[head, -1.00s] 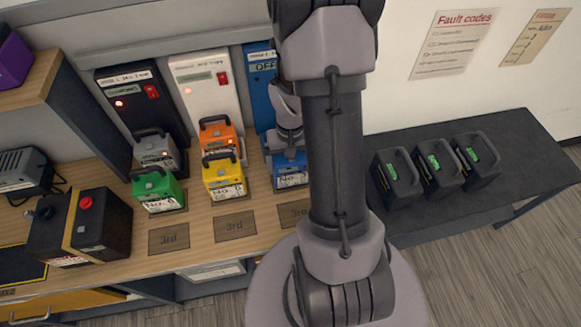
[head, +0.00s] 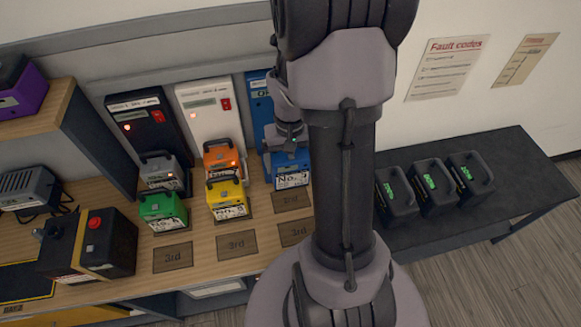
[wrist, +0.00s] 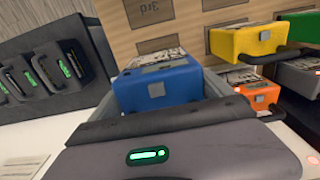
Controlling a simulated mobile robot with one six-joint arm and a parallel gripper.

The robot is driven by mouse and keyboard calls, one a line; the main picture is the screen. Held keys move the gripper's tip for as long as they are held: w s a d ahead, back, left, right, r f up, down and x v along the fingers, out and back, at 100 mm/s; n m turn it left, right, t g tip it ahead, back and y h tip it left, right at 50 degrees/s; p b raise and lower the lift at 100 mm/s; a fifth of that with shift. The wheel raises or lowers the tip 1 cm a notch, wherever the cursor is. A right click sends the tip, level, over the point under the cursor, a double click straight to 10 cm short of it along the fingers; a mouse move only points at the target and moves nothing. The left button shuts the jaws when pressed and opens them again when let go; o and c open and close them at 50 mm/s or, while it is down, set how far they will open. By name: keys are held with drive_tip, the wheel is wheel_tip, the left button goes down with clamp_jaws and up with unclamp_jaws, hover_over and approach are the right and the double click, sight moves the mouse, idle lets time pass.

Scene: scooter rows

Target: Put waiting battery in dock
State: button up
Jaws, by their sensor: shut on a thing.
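The blue battery (head: 291,178), with a white "No." label, is in front of the blue charger cabinet (head: 261,105) in the head view. My gripper (head: 287,143) is shut on it from above. In the wrist view the blue battery (wrist: 160,84) sits between my two grey fingers. Behind it the bare second pad (head: 291,201) and the pad nearest the bench's front edge (head: 294,234) are uncovered. I cannot tell whether the battery touches the bench; the place beneath it and the cabinet's lower part are hidden by the battery and my arm.
Orange (head: 222,158) and yellow (head: 228,199) batteries stand close on the left. Grey (head: 162,174) and green (head: 163,210) ones stand beyond them. White (head: 209,113) and black (head: 149,125) cabinets stand behind. Several dark batteries (head: 436,187) are on the right bench.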

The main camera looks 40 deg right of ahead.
drive_tip(key=w+d+r+p, duration=0.2)
drive_tip(key=w+d+p, duration=0.4)
drive_tip(key=w, duration=0.3)
wheel_tip(320, 180, down, 7)
drive_tip(key=b, duration=0.5)
drive_tip(key=shift+w, duration=0.35)
drive_tip(key=shift+f+b, duration=1.55)
drive_tip(key=shift+f, duration=0.2)
idle(1.6)
drive_tip(key=o, duration=1.8)
drive_tip(key=shift+s+r, duration=0.1)
